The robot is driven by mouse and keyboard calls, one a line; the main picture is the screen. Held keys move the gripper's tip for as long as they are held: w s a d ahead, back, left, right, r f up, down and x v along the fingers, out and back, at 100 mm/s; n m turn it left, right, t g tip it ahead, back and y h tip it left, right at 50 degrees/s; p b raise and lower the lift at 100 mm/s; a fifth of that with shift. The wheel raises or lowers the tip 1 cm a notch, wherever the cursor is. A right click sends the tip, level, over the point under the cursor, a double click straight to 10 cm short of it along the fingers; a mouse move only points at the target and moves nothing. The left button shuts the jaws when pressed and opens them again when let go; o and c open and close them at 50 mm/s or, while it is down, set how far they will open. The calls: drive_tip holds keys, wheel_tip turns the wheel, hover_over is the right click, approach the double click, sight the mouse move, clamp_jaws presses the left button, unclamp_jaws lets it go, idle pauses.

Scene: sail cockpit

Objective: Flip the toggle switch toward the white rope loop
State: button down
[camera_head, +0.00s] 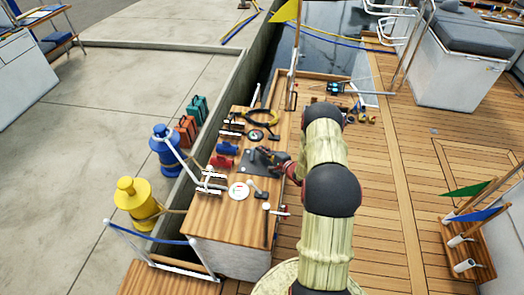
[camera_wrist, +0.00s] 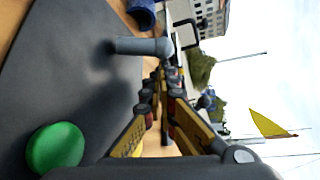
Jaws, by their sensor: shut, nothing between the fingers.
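The dark switch plate (camera_head: 262,160) lies on top of the wooden console, and its toggle is too small to make out in the head view. In the wrist view the plate (camera_wrist: 75,75) fills the left side, with a grey toggle lever (camera_wrist: 140,46) sticking out from it. My gripper (camera_wrist: 172,68) is shut and empty, its fingertips close by the lever's rounded free end; I cannot tell if they touch. In the head view my gripper (camera_head: 279,160) is at the plate's right edge. White rope-like bundles (camera_head: 212,182) lie left of the plate; I cannot tell which is the loop.
A green round button (camera_wrist: 55,148) sits on the plate near my gripper. The console (camera_head: 215,222) also carries a white round dial (camera_head: 239,191), red and blue blocks and small levers. Blue (camera_head: 165,145) and yellow (camera_head: 135,200) bollards stand to the left. The deck at right is mostly clear.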

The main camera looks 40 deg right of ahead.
sight(253, 151)
drive_tip(key=shift+s+a+r+p, duration=0.35)
drive_tip(key=shift+a+r+p, duration=0.05)
drive_tip(key=shift+r+p, duration=0.1)
idle(0.7)
drive_tip(key=shift+s+a+r+n+t+b, duration=0.25)
drive_tip(key=shift+s+a+n+t+b, duration=0.35)
drive_tip(key=shift+n+t, duration=0.5)
drive_tip(key=shift+s+a+r, duration=0.25)
drive_tip(key=shift+a, duration=0.15)
drive_tip(key=shift+s+a+p, duration=0.55)
drive_tip(key=shift+s+a, duration=0.05)
drive_tip(key=shift+a, duration=0.05)
drive_tip(key=shift+s+f, duration=0.1)
